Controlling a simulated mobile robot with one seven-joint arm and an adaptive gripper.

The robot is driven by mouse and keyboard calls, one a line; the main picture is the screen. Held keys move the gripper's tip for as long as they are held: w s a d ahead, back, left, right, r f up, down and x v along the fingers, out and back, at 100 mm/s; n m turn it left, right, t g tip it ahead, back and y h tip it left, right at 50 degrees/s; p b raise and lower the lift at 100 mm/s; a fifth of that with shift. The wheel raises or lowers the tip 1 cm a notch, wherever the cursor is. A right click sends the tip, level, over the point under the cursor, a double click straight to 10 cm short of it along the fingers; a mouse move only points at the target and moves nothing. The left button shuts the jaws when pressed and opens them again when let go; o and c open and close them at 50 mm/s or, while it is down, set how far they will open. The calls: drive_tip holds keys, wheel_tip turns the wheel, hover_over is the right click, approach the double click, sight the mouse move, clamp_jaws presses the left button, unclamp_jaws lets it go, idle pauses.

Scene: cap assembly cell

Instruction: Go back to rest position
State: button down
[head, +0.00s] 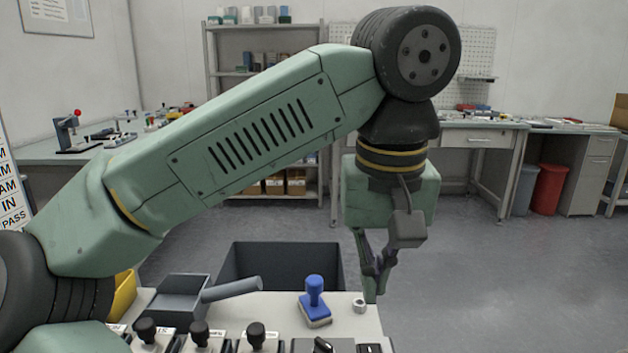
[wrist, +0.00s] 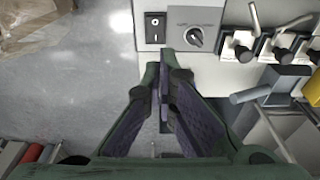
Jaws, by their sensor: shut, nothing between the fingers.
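My gripper (head: 375,283) hangs from my arm, fingers down, at the right end of the white bench top in the head view. Its fingertips are above or beside the bench's right edge; the head view does not settle which. In the wrist view the gripper (wrist: 167,82) is shut with its fingers together and nothing between them. A grey panel with a rotary knob (wrist: 194,38) and a rocker switch (wrist: 155,26) lies just beyond the fingertips there. My arm is raised and bent across the head view.
On the bench are a blue-handled stamp (head: 314,295), a small metal ring (head: 359,306), a grey box (head: 172,300) and several black-knobbed levers (head: 199,333). A dark bin (head: 240,270) stands behind the bench. Open floor (head: 480,285) lies to the right.

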drive_tip(key=w+a+n+g+h, duration=0.2)
drive_tip(key=w+a+n+h, duration=0.1)
drive_tip(key=w+a+n, duration=0.4)
drive_tip(key=w+n, duration=0.3)
drive_tip(key=w, duration=0.3)
drive_tip(key=shift+a+r+g, duration=0.2)
drive_tip(key=shift+r+g, duration=0.05)
drive_tip(key=shift+g, duration=0.05)
